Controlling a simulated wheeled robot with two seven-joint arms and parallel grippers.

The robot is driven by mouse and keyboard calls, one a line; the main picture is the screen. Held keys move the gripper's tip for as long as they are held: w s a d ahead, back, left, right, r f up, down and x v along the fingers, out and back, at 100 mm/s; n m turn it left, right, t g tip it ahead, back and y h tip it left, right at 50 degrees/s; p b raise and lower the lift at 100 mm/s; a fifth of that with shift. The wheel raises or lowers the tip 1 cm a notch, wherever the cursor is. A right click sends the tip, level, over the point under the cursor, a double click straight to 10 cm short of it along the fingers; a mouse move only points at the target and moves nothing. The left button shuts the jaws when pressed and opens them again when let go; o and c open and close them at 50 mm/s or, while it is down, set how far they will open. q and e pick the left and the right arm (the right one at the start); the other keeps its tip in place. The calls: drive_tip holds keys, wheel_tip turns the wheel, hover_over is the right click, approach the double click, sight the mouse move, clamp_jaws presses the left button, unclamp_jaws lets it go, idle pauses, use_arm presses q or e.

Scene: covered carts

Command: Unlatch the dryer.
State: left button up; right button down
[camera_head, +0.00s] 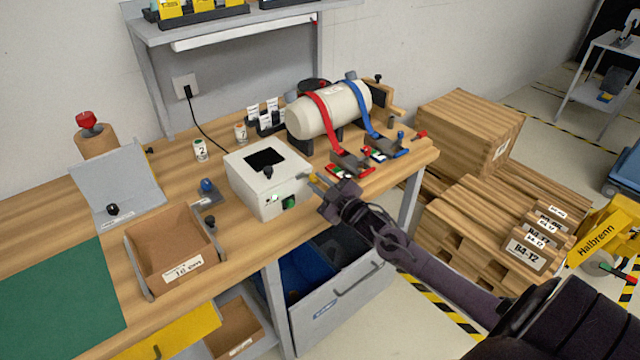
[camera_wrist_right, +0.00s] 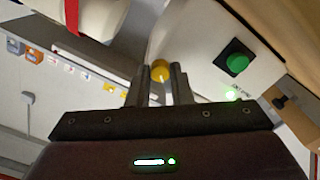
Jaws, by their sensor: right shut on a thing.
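The dryer appears to be the white box (camera_head: 258,192) on the bench, with a dark window and a black knob on its lid. The lid looks shut. A green button (camera_head: 289,203) and a small green light are on its front; the button also shows in the right wrist view (camera_wrist_right: 237,64). A yellow knob (camera_wrist_right: 160,69), likely the latch, is at the box's side. My right gripper (camera_head: 322,186) is shut on this yellow knob, its fingers on both sides of it in the right wrist view. My left gripper is not in view.
A white tank (camera_head: 328,110) with red and blue straps stands behind the box. A cardboard bin (camera_head: 171,255) and a blue-knobbed fixture (camera_head: 208,190) lie left of it. An open drawer (camera_head: 340,297) is below the bench edge. Wooden crates (camera_head: 470,125) stand at right.

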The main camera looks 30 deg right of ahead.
drive_tip(key=shift+m, duration=0.3)
drive_tip(key=m+p, duration=0.2)
drive_tip(key=m, duration=0.2)
drive_tip(key=shift+m+p, duration=0.7)
drive_tip(key=shift+m, duration=1.7)
drive_tip(key=c, duration=1.3)
unclamp_jaws()
drive_tip(key=s+b, duration=0.1)
drive_tip(key=s, duration=0.6)
drive_tip(key=shift+s+d+b, duration=0.3)
drive_tip(key=shift+s, duration=0.1)
